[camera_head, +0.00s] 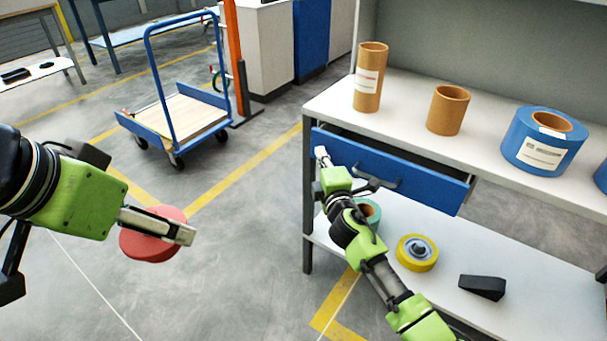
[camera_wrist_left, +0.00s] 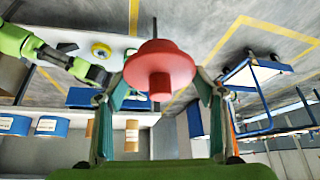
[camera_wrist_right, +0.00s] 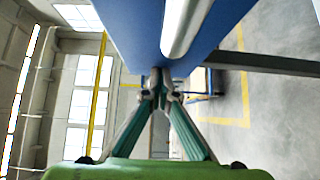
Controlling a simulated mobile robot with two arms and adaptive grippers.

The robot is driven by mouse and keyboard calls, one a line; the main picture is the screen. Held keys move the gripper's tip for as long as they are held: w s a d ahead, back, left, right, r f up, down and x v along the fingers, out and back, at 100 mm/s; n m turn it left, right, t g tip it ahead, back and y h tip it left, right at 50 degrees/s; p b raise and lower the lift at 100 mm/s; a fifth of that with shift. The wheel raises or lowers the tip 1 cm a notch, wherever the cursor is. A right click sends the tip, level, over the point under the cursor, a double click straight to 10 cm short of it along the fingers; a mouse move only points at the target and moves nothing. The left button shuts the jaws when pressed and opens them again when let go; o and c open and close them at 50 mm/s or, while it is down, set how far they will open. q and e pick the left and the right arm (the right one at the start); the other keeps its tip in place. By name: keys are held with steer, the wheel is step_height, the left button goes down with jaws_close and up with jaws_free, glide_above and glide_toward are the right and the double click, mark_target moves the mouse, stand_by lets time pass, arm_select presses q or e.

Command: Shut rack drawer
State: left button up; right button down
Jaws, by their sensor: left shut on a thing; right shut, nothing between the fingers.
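The blue rack drawer (camera_head: 390,171) sits under the rack's white top and stands partly out, with a dark gap behind its front. Its front also fills the top of the right wrist view (camera_wrist_right: 135,25), with a pale bar, likely the handle (camera_wrist_right: 185,25). My right gripper (camera_head: 321,154) is shut and empty at the left end of the drawer front; I cannot tell whether it touches. It also shows in the right wrist view (camera_wrist_right: 160,85). My left gripper (camera_head: 188,236) is shut on a red round piece (camera_head: 150,240), which shows a stub in the left wrist view (camera_wrist_left: 160,65).
On the rack top (camera_head: 400,100) stand two brown tubes (camera_head: 369,85) (camera_head: 447,112) and a blue coil (camera_head: 545,145). The lower shelf (camera_head: 450,260) holds a yellow roll (camera_head: 417,252), a teal roll (camera_head: 371,212) and a black wedge (camera_head: 482,287). A blue cart (camera_head: 180,115) stands behind on open floor.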

arm_select(q)
steer(key=shift+f+b, duration=0.65)
steer(key=shift+f, duration=0.25)
arm_select(e)
steer(key=w+d, duration=0.2)
steer(key=w, duration=0.1)
steer(key=w+d, duration=0.1)
steer(key=w, duration=0.1)
steer(key=shift+d, duration=0.3)
steer(key=shift+w+d, duration=0.15)
steer(key=shift+w, duration=0.05)
arm_select(q)
steer(key=shift+s, duration=0.15)
arm_select(e)
steer(key=shift+d+r, duration=0.1)
steer(key=shift+r, duration=0.1)
